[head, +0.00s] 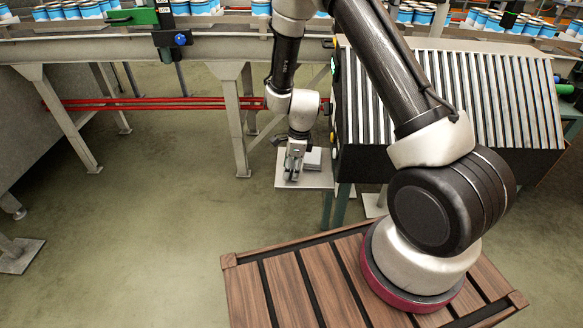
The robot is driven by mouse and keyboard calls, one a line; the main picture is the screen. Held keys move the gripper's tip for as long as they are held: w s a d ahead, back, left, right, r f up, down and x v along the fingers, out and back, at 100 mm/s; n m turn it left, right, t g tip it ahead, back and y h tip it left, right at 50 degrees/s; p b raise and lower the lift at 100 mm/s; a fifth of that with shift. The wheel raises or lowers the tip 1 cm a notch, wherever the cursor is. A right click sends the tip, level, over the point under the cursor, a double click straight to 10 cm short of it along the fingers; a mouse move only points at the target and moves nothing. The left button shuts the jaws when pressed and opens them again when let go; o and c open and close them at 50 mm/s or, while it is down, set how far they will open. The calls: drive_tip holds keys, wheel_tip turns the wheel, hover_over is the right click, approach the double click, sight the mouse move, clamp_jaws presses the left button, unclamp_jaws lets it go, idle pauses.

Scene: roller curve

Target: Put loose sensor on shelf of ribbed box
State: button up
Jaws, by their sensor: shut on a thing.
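The ribbed box (450,100) stands right of centre, a dark box with a sloping top of pale ribs. Its shelf (322,181) is a small light-grey plate low at the box's left side. My gripper (292,174) points down over the left part of this shelf. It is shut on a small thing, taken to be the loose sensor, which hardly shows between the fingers. Whether that thing touches the shelf cannot be told. A pale block (314,158) is on the shelf just right of my gripper.
A conveyor (130,45) with blue-and-white cans runs across the back on grey legs. Red rails (170,103) run below it. Small green and yellow buttons are on the box's left face. The floor (150,210) at left is clear.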

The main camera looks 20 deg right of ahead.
drive_tip(key=o, duration=1)
drive_tip(key=shift+o, duration=0.2)
drive_tip(key=s+d+r+n, duration=0.2)
drive_tip(key=r, duration=0.7)
drive_tip(key=s+d+r+n+t, duration=0.1)
drive_tip(key=d+r+n, duration=0.1)
drive_tip(key=r, duration=0.6)
drive_tip(key=s+d+r+n, duration=0.2)
drive_tip(key=r, duration=0.7)
drive_tip(key=s+d+r+n+t+h, duration=0.1)
drive_tip(key=s+d+r+n, duration=0.3)
drive_tip(key=s+r+n, duration=0.3)
drive_tip(key=s+d+r+n+t, duration=0.1)
drive_tip(key=s+d+r+n, duration=0.4)
drive_tip(key=s, duration=0.9)
wheel_tip(320, 180, up, 2)
drive_tip(key=n, duration=0.3)
drive_tip(key=shift+s+d+r+n+t+h, duration=0.2)
drive_tip(key=shift+d+n+t+h, duration=0.1)
drive_tip(key=shift+h, duration=0.1)
